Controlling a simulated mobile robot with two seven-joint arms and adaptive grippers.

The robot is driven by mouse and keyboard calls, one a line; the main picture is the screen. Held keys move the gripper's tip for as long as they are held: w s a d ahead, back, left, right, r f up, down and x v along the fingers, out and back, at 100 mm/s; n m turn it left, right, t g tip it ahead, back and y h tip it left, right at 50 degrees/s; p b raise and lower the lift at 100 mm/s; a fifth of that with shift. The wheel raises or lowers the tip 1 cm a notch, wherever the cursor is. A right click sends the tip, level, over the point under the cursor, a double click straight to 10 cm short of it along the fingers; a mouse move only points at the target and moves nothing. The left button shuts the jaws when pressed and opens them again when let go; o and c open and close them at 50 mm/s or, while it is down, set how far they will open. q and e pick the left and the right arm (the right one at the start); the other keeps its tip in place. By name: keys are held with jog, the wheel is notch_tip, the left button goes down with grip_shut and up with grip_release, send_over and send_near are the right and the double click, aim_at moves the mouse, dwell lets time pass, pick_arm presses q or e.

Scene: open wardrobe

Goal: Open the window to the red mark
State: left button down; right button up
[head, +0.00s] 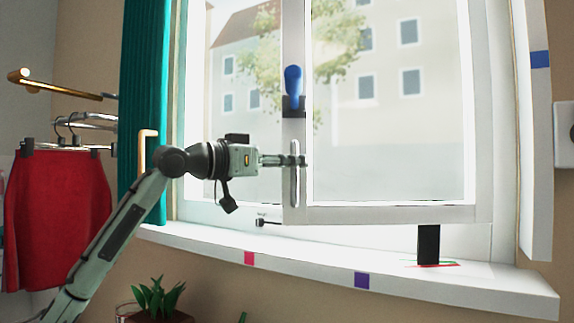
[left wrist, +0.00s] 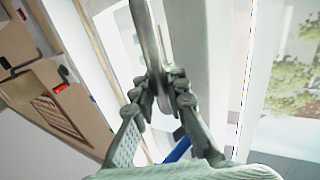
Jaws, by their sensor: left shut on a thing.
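The white window sash (head: 390,214) has a vertical silver pull bar (head: 294,188) and, above it, a blue handle (head: 293,82) pointing up. My left gripper (head: 296,160) is shut on the upper part of the bar. In the left wrist view the fingers (left wrist: 160,92) close on the bar (left wrist: 148,40) from both sides. A thin red mark (head: 446,265) lies on the sill by the foot of a black block (head: 428,243), with a green line beside it. The sash's lower edge sits above the sill; how far it stands open is hard to tell. My right gripper is out of view.
A teal curtain (head: 143,90) hangs left. A red skirt (head: 58,200) hangs at far left. A plant (head: 160,298) stands below the sill.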

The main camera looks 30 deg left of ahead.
pick_arm(q)
jog(key=shift+s, duration=0.15)
jog(key=c, duration=1.8)
grip_release()
jog(key=shift+s+a, duration=0.1)
jog(key=v, duration=1.2)
